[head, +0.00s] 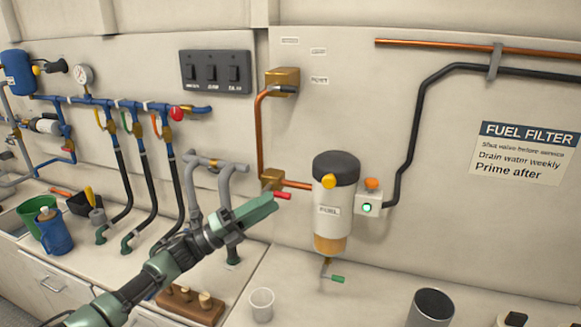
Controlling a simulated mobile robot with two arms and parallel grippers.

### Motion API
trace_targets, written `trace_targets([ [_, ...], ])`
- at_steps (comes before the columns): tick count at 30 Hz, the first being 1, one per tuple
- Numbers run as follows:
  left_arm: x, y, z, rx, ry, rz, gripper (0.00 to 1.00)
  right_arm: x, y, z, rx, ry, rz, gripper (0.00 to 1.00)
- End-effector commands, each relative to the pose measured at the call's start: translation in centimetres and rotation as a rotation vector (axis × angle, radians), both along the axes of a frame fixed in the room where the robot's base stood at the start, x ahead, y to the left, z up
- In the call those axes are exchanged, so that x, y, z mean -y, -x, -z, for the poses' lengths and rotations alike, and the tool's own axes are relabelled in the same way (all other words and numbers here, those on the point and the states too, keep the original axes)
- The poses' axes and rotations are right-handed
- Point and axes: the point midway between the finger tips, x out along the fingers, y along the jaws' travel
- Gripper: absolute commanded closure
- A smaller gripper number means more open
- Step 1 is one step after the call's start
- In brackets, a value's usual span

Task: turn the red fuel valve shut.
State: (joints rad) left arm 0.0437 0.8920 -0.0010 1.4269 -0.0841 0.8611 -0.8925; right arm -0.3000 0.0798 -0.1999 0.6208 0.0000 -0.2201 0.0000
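The fuel valve is a brass body (272,179) on the copper pipe left of the fuel filter (333,205). The end of its red handle (283,195) shows just below the body, pointing right and slightly down. My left gripper (275,202) reaches in from the lower left. Its long green fingers lie in front of the valve, with their tips beside the red handle in the picture. They look close together, but I cannot tell whether they touch the handle or have it between them. The rest of the handle is hidden. My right gripper is not in view.
Grey pipes (226,168) stand close left of the valve. A wooden block (190,303), a pale cup (262,303) and a metal cylinder (430,308) stand in front on the counter. A green drain lever (337,279) hangs under the filter.

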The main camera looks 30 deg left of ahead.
Motion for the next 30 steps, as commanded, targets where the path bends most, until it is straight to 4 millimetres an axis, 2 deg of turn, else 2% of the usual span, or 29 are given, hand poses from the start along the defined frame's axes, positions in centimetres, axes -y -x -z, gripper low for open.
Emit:
trace_targets([
  [9, 2.3, -3.2, -2.2, 0.002, 0.001, -0.001, 0.63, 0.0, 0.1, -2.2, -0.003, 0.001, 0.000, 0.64],
  [15, 3.7, -5.1, -2.9, 0.001, 0.000, 0.000, 0.63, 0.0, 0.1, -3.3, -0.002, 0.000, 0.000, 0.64],
  [26, 4.2, -5.7, -2.9, -0.001, 0.000, 0.000, 0.63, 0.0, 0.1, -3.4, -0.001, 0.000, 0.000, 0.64],
  [27, 4.2, -5.7, -2.9, -0.001, 0.000, 0.000, 0.66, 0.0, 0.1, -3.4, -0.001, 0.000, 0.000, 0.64],
  [30, 4.2, -5.7, -2.9, -0.001, 0.000, 0.000, 0.94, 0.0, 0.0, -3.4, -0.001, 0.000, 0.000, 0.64],
])
